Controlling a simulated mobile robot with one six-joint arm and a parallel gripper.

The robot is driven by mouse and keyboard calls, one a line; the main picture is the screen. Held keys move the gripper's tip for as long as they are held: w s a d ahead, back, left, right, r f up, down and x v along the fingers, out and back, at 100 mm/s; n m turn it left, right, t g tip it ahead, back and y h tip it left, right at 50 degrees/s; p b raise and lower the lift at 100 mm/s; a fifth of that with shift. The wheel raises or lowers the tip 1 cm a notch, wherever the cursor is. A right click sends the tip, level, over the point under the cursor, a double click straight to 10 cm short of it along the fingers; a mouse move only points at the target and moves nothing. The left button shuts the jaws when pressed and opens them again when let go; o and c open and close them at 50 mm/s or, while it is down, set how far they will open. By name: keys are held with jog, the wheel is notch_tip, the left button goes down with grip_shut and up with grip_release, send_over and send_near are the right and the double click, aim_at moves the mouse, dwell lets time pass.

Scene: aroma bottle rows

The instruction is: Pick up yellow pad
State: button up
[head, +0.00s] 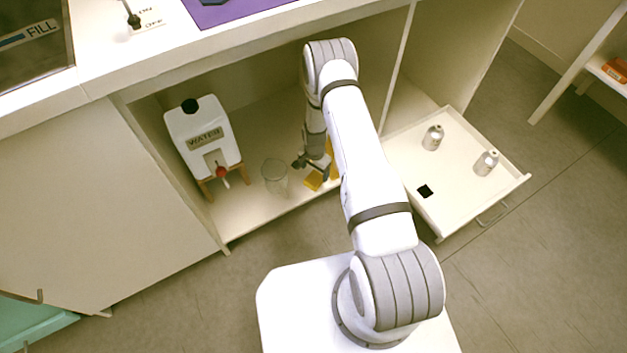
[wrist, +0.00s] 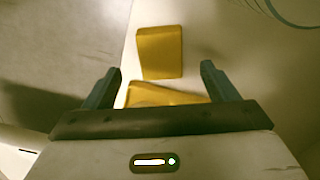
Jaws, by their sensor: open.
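Two yellow pieces show in the wrist view. One flat yellow pad (wrist: 160,52) lies on the pale shelf floor, just beyond my fingertips. A second yellow piece (wrist: 160,94) is nearer, between my fingers and partly hidden by the gripper body. In the head view, a yellow pad (head: 313,181) lies on the cabinet floor near its front edge, and more yellow shows behind my arm. My gripper (wrist: 160,70) is open and empty, pointing down over the pads; in the head view my gripper (head: 312,165) is inside the cabinet. I cannot tell the exact height gap.
A clear glass beaker (head: 275,177) stands close left of my gripper. A white water tank (head: 203,135) with a red tap stands further left. The cabinet's divider is to the right, with an open drawer (head: 460,190) holding two metal bottles beyond it. The countertop overhangs above.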

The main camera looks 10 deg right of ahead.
aim_at(314, 178)
notch_tip(314, 178, down, 5)
jog(key=shift+w+b, duration=0.1)
jog(key=shift+b, duration=0.95)
jog(key=shift+r, duration=0.1)
jog(key=c, duration=1.1)
jog(key=shift+c, duration=0.2)
